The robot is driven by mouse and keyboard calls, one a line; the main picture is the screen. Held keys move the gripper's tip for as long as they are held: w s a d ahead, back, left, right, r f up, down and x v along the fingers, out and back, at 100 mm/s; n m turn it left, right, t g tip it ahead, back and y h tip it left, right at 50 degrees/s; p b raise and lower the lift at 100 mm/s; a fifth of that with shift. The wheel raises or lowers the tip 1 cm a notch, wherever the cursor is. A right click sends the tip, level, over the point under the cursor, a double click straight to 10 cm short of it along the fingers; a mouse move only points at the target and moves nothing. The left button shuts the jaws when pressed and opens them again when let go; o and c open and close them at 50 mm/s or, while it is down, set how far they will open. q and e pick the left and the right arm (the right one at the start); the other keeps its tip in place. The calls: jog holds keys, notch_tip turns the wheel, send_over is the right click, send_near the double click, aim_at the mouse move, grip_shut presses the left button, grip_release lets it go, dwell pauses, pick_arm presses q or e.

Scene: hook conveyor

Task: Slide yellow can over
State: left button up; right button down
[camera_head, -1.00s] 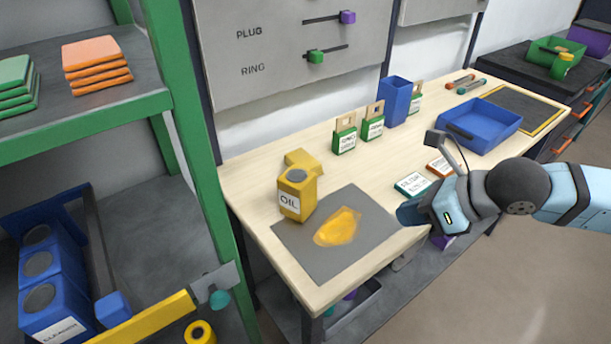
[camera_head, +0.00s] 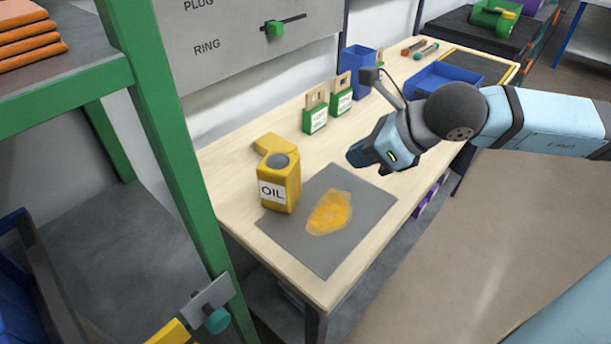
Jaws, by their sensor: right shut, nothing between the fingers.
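The yellow can (camera_head: 281,182), labelled OIL, stands upright on the wooden workbench at the left edge of a grey mat (camera_head: 301,261). An orange-yellow spill (camera_head: 329,213) lies on the mat to the right of the can. My right gripper (camera_head: 362,157) comes in from the right, shut and empty, above the bench near the mat's far right corner. It is apart from the can, to its right. My left gripper is not in view.
Green and white tags (camera_head: 316,118) stand behind the can, with a blue bin (camera_head: 357,68) beyond. A blue tray (camera_head: 447,76) sits at the back right. A green shelf post (camera_head: 168,135) rises left of the bench. The bench between can and gripper is clear of standing things.

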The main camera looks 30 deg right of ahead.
aim_at(295, 170)
jog(key=x, duration=0.3)
jog(key=r+b+x, duration=0.1)
jog(key=x, duration=0.2)
jog(key=w+a+x, duration=0.1)
jog(key=x, duration=0.3)
jog(key=shift+w+r, duration=0.1)
jog(key=shift+r, duration=0.05)
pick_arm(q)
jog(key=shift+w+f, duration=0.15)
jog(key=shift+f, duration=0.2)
pick_arm(e)
jog(key=shift+w+a, duration=0.3)
jog(key=shift+w, duration=0.2)
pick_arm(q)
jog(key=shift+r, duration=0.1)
